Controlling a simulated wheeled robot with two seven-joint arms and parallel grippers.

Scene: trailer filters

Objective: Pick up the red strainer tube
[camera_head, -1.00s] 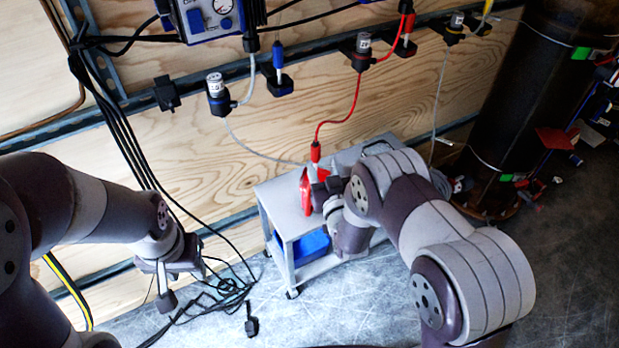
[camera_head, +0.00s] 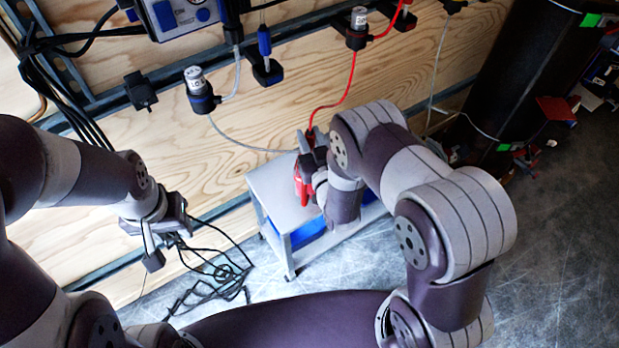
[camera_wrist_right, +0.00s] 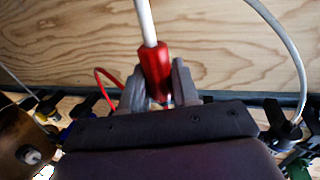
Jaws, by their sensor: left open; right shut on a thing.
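The red strainer tube (camera_wrist_right: 154,72) shows in the right wrist view as a red sleeve with a white rod rising from it. My right gripper (camera_wrist_right: 157,95) is shut on the red sleeve, one grey finger on each side. In the head view my right gripper (camera_head: 308,162) is over the white cart, and red parts of the tube (camera_head: 302,188) show beside it; the rest is hidden by the gripper. My left gripper (camera_head: 166,243) is open and empty at the left, near the wooden wall.
The white cart (camera_head: 268,188) has a blue bin (camera_head: 308,236) on its lower shelf. A red hose (camera_head: 338,98) runs from a wall-mounted filter (camera_head: 357,28) toward my right gripper. Black cables (camera_head: 215,283) lie on the floor below my left gripper. A dark cylinder (camera_head: 530,70) stands right.

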